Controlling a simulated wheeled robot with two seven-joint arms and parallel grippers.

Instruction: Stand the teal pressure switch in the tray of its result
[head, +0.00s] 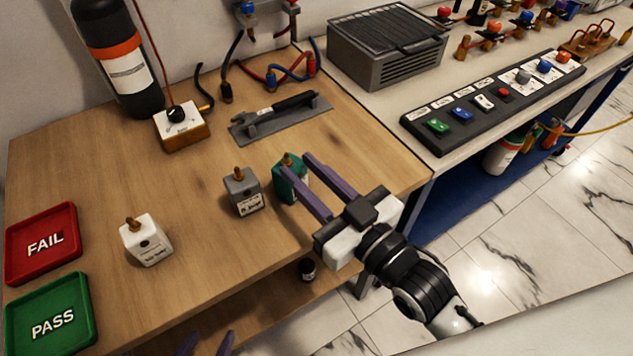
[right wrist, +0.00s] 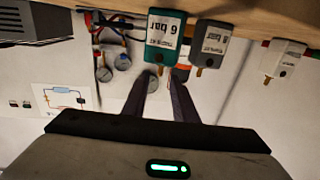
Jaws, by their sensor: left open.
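The teal pressure switch (head: 286,186) stands on the wooden bench near its front edge, partly hidden by my right gripper's fingers. In the right wrist view the teal switch (right wrist: 166,40) appears upside down, with a white label reading 6 bar and a brass stem. My right gripper (head: 294,162) is open, its purple fingers apart over the switch; in the right wrist view the fingertips (right wrist: 161,78) are close to the stem, with no grip visible. My left gripper (head: 206,342) is open and empty at the bottom edge. The red FAIL tray (head: 15,268) and green PASS tray (head: 16,342) lie empty at left.
A grey switch (head: 241,187) stands close left of the teal one; a white switch (head: 145,240) stands nearer the trays. Behind are a knob box (head: 182,130), a grey plate with a tool (head: 280,120) and a black cylinder (head: 118,60).

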